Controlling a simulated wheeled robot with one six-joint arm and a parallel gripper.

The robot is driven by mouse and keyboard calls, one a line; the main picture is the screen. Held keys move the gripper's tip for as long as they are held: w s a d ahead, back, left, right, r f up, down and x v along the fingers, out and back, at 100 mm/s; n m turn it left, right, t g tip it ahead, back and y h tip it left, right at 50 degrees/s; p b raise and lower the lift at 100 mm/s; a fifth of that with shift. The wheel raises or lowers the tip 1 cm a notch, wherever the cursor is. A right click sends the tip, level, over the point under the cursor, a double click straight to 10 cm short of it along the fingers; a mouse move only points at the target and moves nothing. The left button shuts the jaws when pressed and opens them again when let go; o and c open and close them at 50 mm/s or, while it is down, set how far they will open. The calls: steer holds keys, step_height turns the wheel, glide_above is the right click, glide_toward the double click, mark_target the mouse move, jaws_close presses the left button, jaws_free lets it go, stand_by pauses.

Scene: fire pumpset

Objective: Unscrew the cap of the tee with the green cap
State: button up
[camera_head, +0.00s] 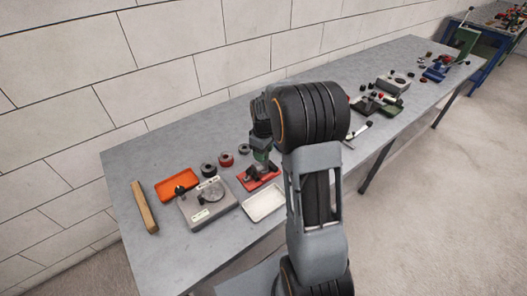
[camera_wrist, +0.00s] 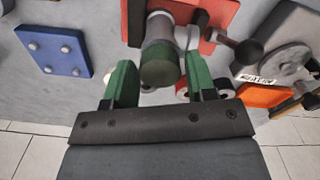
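In the wrist view, the tee is a grey metal fitting (camera_wrist: 160,25) standing on a red plate (camera_wrist: 216,12). Its dark green cap (camera_wrist: 160,68) faces my gripper. My gripper (camera_wrist: 160,70) is open, with one green finger on each side of the cap. A narrow gap seems to show between the cap and each finger; contact cannot be told for sure. In the head view, the red plate (camera_head: 257,177) lies on the bench, and my arm hides most of my gripper and the cap.
On the grey bench (camera_head: 160,160), an orange tray (camera_head: 173,187), a grey device with a dial (camera_head: 205,203) and a wooden bar (camera_head: 145,207) lie left. A white tray (camera_head: 264,204) lies in front. Black and red rings (camera_head: 226,159) sit behind. A blue plate (camera_wrist: 58,50) lies close by.

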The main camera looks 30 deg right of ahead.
steer(key=c, duration=0.7)
steer(key=n, duration=0.4)
steer(key=shift+n, duration=0.3)
steer(key=shift+n, duration=0.7)
steer(key=n, duration=0.3)
steer(key=shift+n, duration=0.3)
steer(key=n, duration=0.3)
steer(key=shift+n, duration=0.6)
